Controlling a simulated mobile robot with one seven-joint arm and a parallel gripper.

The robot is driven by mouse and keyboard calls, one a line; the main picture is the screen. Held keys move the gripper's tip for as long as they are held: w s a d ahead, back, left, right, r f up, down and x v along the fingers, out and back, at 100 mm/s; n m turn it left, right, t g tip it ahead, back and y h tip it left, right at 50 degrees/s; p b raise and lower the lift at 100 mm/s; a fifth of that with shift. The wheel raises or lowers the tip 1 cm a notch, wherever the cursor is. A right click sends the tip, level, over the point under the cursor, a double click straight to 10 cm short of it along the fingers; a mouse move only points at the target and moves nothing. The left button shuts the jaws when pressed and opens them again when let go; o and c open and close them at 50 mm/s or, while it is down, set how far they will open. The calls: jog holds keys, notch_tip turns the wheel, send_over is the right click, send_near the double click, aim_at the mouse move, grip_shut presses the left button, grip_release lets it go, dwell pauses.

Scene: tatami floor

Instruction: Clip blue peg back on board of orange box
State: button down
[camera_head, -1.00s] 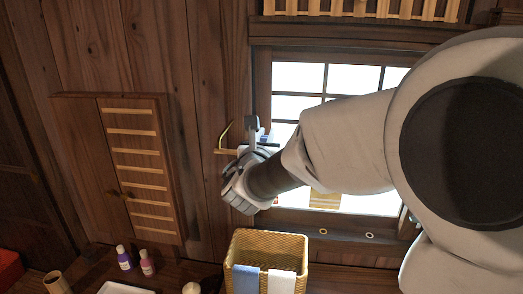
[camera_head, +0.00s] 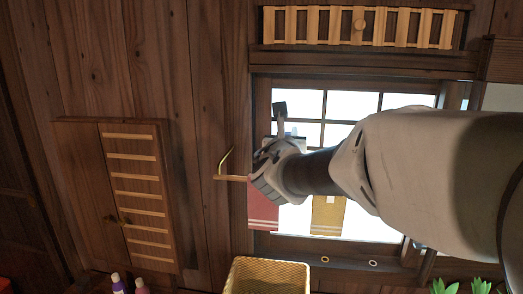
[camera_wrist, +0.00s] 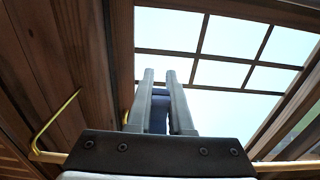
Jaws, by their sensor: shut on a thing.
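My gripper (camera_head: 281,118) is raised in front of the window, its fingers pointing up in the head view. In the wrist view my gripper (camera_wrist: 160,78) is shut on a dark blue piece (camera_wrist: 159,112), which appears to be the blue peg. Most of the peg is hidden between the fingers, and I cannot make it out clearly in the head view. I do not see an orange box or its board in either current view.
A brass rail (camera_head: 229,177) is on the wall beside my wrist; it also shows in the wrist view (camera_wrist: 52,156). A red cloth (camera_head: 263,212) and a mustard cloth (camera_head: 328,216) hang before the window. A wicker basket (camera_head: 268,263) stands below. A slatted cabinet (camera_head: 130,195) is at left.

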jog(key=d+r+p, duration=0.2)
jog(key=d+r, duration=0.4)
jog(key=r, duration=0.3)
jog(key=shift+s+d, duration=0.15)
jog(key=shift+d, duration=0.2)
jog(key=shift+f, duration=0.15)
dwell(0.4)
